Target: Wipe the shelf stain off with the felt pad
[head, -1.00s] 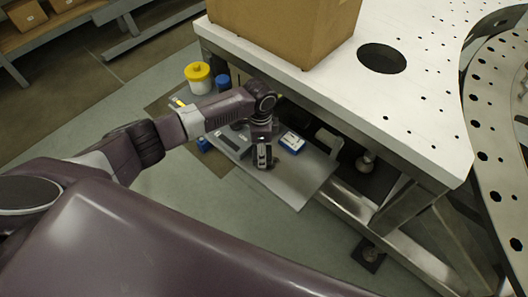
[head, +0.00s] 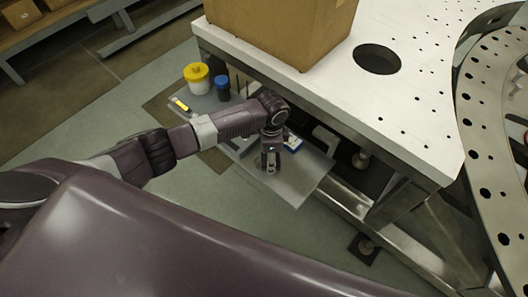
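The grey shelf (head: 298,184) sticks out from under the white table. My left gripper (head: 271,169) points down over its front part, and I cannot tell whether it touches the shelf. Its fingers are small and dark here, so I cannot tell whether they are open, shut or holding something. A blue and white item (head: 293,143) lies on the shelf just behind and right of the gripper, partly covered by it. I cannot make out the felt pad or a stain; my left arm covers part of the shelf. My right gripper is not in view.
A white tub with a yellow lid (head: 197,77), a blue container (head: 222,88) and a yellow-marked item (head: 180,104) stand at the shelf's far left. The white table (head: 420,100) with a cardboard box (head: 285,28) overhangs the shelf. The shelf's front right corner is bare.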

